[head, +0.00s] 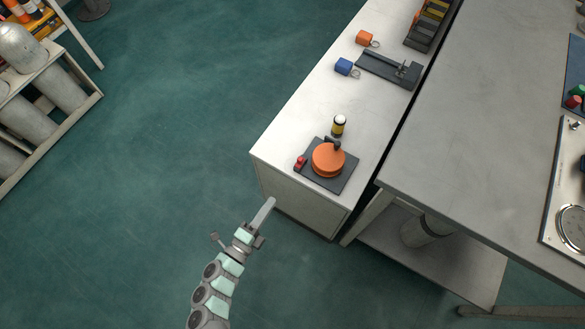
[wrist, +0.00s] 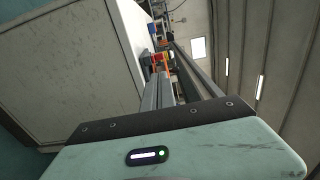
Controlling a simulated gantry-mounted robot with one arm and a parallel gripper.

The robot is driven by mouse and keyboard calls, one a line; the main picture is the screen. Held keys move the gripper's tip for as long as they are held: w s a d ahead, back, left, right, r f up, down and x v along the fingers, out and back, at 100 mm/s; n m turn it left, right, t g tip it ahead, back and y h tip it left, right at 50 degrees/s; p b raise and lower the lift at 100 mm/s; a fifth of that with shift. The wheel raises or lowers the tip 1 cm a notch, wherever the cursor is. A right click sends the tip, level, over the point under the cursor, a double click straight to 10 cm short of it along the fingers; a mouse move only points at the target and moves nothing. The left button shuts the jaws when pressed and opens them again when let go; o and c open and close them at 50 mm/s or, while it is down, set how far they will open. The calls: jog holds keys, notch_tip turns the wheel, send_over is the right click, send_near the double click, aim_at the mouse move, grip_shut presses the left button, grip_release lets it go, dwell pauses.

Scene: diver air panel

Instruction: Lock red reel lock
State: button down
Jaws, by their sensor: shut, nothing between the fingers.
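The red reel lock (head: 301,163) is a small red block on the left corner of a dark square base plate (head: 341,183). An orange round reel (head: 328,158) sits on the same plate, with a dark part at its top edge. The plate lies near the front end of the white bench. My gripper (head: 270,203) is shut and empty, over the floor just in front of the bench end, apart from the reel and the lock. In the wrist view my gripper fingers (wrist: 159,90) point toward small red and orange shapes; which is the lock is hard to tell.
A yellow-black cylinder with a white top (head: 339,125) stands behind the reel. A grey table (head: 470,120) stands at right.

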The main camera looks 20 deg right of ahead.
aim_at(298, 161)
jog(key=b+x, duration=0.3)
jog(key=x, duration=1)
jog(key=shift+s+f, duration=0.1)
jog(key=shift+w+d+b, duration=0.3)
jog(key=shift+w+d, duration=0.05)
jog(key=shift+d, duration=0.1)
jog(key=shift+a, duration=0.1)
